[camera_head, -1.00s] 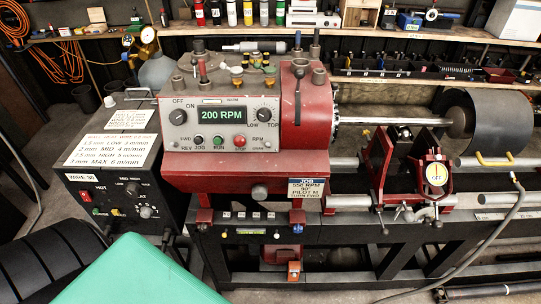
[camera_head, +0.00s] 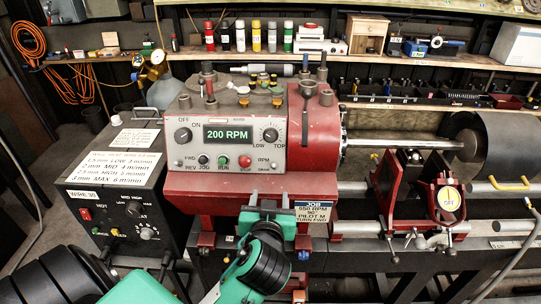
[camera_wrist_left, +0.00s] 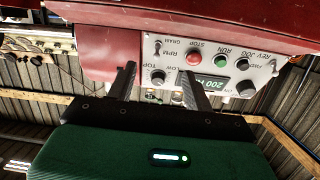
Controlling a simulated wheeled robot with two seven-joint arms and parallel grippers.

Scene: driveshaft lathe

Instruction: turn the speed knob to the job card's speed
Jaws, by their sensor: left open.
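The speed knob (camera_head: 270,135), marked LOW and TOP, is a round black knob at the right of the grey control panel (camera_head: 240,157). The display (camera_head: 228,135) beside it reads 200 RPM. The job card (camera_head: 314,212) hangs below the headstock and appears to read 550 RPM, PILOT M, TURN FWD. My left gripper (camera_head: 270,204) is open and empty, below the panel and just left of the card. In the left wrist view the speed knob (camera_wrist_left: 158,77) appears between the two open fingers (camera_wrist_left: 158,68), beyond them. My right gripper is out of view.
The panel also has an OFF/ON knob (camera_head: 183,135), a green RUN button (camera_head: 223,161) and a red STOP button (camera_head: 245,161). A black welder box (camera_head: 120,220) stands at left. A red rest (camera_head: 420,190) holds a yellow OFF tag at right.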

